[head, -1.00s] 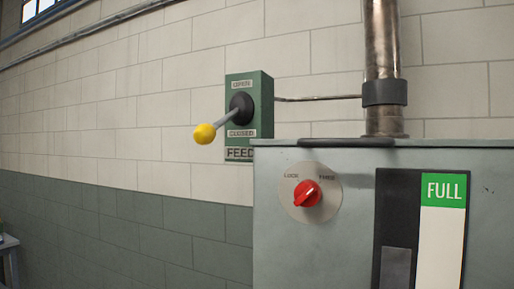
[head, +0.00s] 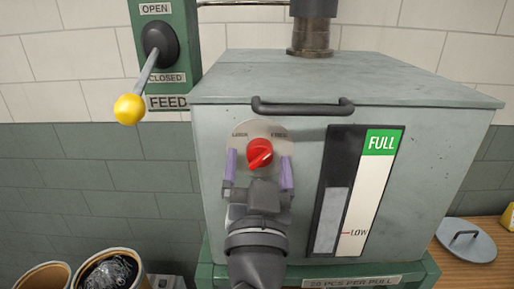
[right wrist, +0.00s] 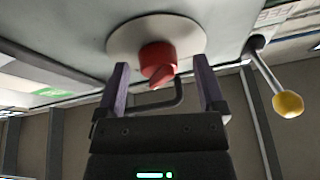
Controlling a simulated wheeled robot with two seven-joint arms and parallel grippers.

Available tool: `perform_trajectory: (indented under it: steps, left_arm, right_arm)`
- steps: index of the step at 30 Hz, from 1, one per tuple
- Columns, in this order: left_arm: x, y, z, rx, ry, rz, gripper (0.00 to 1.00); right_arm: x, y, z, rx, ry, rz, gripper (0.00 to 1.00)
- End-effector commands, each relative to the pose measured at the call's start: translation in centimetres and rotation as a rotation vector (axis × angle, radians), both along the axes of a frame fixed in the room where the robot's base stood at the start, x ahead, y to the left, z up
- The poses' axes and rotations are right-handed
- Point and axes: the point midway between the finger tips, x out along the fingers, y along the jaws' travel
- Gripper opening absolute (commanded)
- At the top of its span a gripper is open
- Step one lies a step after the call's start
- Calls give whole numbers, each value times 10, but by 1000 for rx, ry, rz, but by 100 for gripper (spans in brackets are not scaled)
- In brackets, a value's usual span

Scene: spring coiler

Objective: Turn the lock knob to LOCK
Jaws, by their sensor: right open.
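The red lock knob (head: 260,153) sits on a round pale plate (head: 272,129) on the front of the grey metal box (head: 225,125). The plate has a word at its upper left and one at its upper right. The knob's white pointer line slants toward the upper right, the FREE side. My right gripper (head: 259,168) is open in front of the plate, its purple fingers on either side of the knob, just below it. In the right wrist view the knob (right wrist: 158,60) shows between the open fingertips, apart from both. My left gripper is not in view.
A feed lever with a yellow ball (head: 129,109) sticks out at the left, by the CLOSED label. A black handle (head: 303,108) runs along the box's upper front edge. A FULL/LOW gauge (head: 365,195) is right of the knob. Bins (head: 112,270) stand lower left.

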Motion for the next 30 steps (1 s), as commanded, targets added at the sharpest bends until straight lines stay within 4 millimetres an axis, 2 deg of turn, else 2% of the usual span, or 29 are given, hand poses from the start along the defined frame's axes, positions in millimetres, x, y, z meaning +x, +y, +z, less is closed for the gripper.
perform_trajectory:
  steps: [7, 8, 20, 30]
  left_arm:
    - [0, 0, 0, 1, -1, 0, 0]
    - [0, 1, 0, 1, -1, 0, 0]
    - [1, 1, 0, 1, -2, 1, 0]
    - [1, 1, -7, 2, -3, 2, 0]
  right_arm:
    - [2, 0, -1, 0, 1, 0, 88]
    - [2, 0, -1, 0, 1, 0, 84]
    - [2, 0, 0, -1, 1, 0, 0]
    - [2, -1, -2, -48, 1, -2, 0]
